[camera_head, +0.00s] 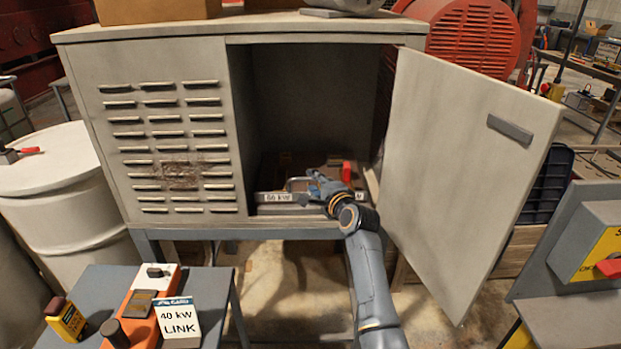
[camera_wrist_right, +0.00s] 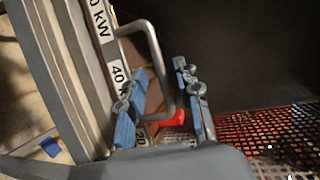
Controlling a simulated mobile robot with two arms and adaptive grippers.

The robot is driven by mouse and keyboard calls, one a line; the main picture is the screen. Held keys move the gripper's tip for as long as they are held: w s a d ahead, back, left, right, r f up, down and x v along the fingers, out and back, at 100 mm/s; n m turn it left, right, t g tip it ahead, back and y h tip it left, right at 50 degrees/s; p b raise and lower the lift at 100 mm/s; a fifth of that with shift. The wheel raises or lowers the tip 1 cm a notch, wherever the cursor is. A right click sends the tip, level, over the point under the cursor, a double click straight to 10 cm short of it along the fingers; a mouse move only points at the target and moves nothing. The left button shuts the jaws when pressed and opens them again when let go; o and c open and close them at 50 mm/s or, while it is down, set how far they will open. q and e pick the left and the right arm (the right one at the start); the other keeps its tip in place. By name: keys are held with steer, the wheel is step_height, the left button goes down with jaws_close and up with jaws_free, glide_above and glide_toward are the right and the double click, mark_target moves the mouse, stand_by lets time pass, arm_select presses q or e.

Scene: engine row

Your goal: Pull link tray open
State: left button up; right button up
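The link tray (camera_head: 310,209) sits low inside the grey cabinet, its front strip marked "60 kW" at the cabinet mouth. Its grey bar handle (camera_head: 291,183) stands at the front; in the right wrist view the handle (camera_wrist_right: 155,45) is a bent loop beside the labelled strip (camera_wrist_right: 103,25). My right gripper (camera_head: 314,179) is at the handle. In the right wrist view its blue fingers (camera_wrist_right: 162,95) are apart, with the handle bar running between them and a gap visible. A red piece (camera_head: 346,172) lies in the tray behind. My left gripper is out of view.
The cabinet door (camera_head: 460,150) stands open on the right, close to my right arm. A small grey table (camera_head: 105,283) at lower left holds an orange device and a "40 kW LINK" card (camera_head: 179,322). A white drum (camera_head: 60,190) stands left.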

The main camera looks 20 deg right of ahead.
steer(key=shift+x, duration=1.35)
jaws_close()
